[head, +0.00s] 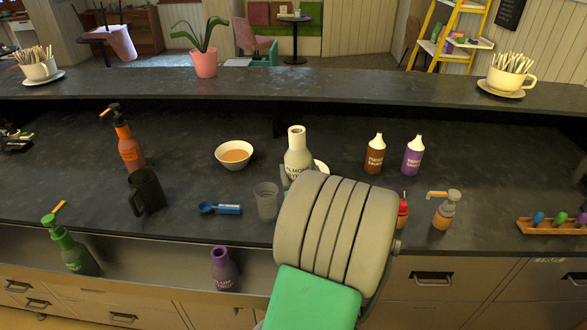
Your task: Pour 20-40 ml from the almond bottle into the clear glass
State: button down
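The almond bottle (297,155) is cream-white with a narrow neck and dark lettering. It stands upright in the middle of the counter; its lower part is hidden behind my arm. The clear glass (266,202) stands upright on the counter, in front and to the left of the bottle, and looks empty. My arm reaches in from the bottom and covers the area right of the glass. My gripper is almost wholly hidden behind the arm; a small grey piece shows at the bottle's lower left. I cannot tell whether the fingers touch the bottle.
A bowl (234,155) and orange pump bottle (128,148) stand behind. Brown (375,155) and purple (413,156) bottles, a red-capped bottle (402,212) and a pump bottle (445,210) stand right.

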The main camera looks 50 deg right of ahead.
jog(key=f+b, duration=0.2)
jog(key=f+n+b, duration=0.1)
jog(key=f+b, duration=0.2)
jog(key=s+d+f+n+b, duration=0.1)
jog(key=f+b, duration=0.1)
jog(key=f, duration=0.1)
jog(key=shift+s+b, duration=0.1)
jog(key=shift+b, duration=0.25)
jog(key=s+d+f+n+g+b, duration=0.1)
jog(key=n+b, duration=0.1)
jog(key=shift+s+d+f+n, duration=0.1)
jog(key=shift+s+n, duration=0.1)
jog(key=shift+n, duration=0.2)
jog(key=shift+s+d+f+n+g+b, duration=0.1)
jog(key=shift+s+d+n+g+b, duration=0.2)
jog(key=shift+n, duration=0.3)
jog(key=shift+s+d+n+g+b, duration=0.15)
jog(key=shift+n+g+b, duration=0.2)
jog(key=shift+n, duration=0.25)
notch_tip(320, 180, up, 4)
jog(key=n+g+p, duration=0.1)
jog(key=n, duration=0.1)
jog(key=n+p, duration=0.2)
jog(key=shift+s+n+g, duration=0.1)
jog(key=shift+n+g, duration=0.25)
jog(key=shift+n, duration=0.05)
jog(key=shift+r+n+h, duration=0.3)
jog(key=shift+r+n, duration=0.05)
jog(key=shift+n, duration=0.05)
